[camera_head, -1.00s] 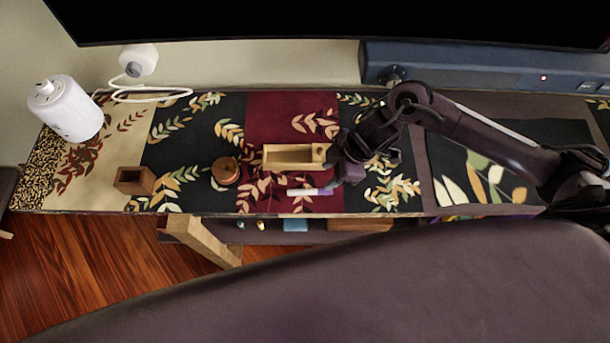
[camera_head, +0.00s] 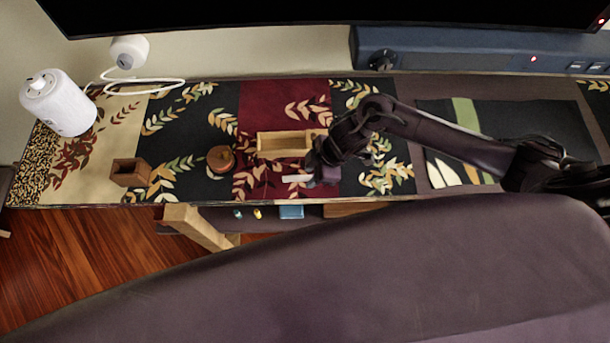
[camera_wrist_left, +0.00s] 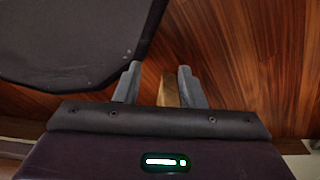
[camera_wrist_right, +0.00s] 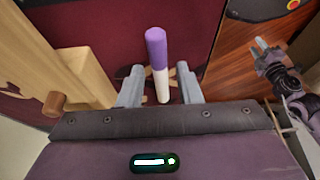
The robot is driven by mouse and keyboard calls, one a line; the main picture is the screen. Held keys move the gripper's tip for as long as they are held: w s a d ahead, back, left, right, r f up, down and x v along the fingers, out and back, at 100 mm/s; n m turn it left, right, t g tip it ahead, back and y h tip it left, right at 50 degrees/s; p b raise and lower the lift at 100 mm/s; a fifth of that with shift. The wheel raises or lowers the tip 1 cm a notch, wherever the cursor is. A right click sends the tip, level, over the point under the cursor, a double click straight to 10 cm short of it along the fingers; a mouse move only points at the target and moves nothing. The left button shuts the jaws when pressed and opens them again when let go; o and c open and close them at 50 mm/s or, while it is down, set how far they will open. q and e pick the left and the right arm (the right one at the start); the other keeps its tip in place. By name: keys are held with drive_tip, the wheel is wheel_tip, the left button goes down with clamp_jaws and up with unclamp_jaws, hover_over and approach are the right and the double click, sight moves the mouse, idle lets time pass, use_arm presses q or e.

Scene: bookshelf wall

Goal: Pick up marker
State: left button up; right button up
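The marker (camera_head: 296,178) lies near the table's front edge in the head view, its white part showing and the rest hidden by my right gripper (camera_head: 318,174). In the right wrist view the marker (camera_wrist_right: 157,55), with a purple end and a white body, shows between the two fingers of my right gripper (camera_wrist_right: 160,88). Those fingers are open, with a gap on either side of the marker. My left gripper (camera_wrist_left: 157,85) is open and empty in the left wrist view, above the wooden floor; it does not show in the head view.
A light wooden box (camera_head: 284,144) stands just behind the marker and also shows in the right wrist view (camera_wrist_right: 60,50). A round wooden pot (camera_head: 220,159) and a small brown box (camera_head: 130,172) stand to the left. A white cylinder (camera_head: 58,103) stands at far left.

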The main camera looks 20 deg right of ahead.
use_arm(q)
drive_tip(key=shift+s+f, duration=0.1)
drive_tip(key=shift+s, duration=0.5)
use_arm(e)
clamp_jaws()
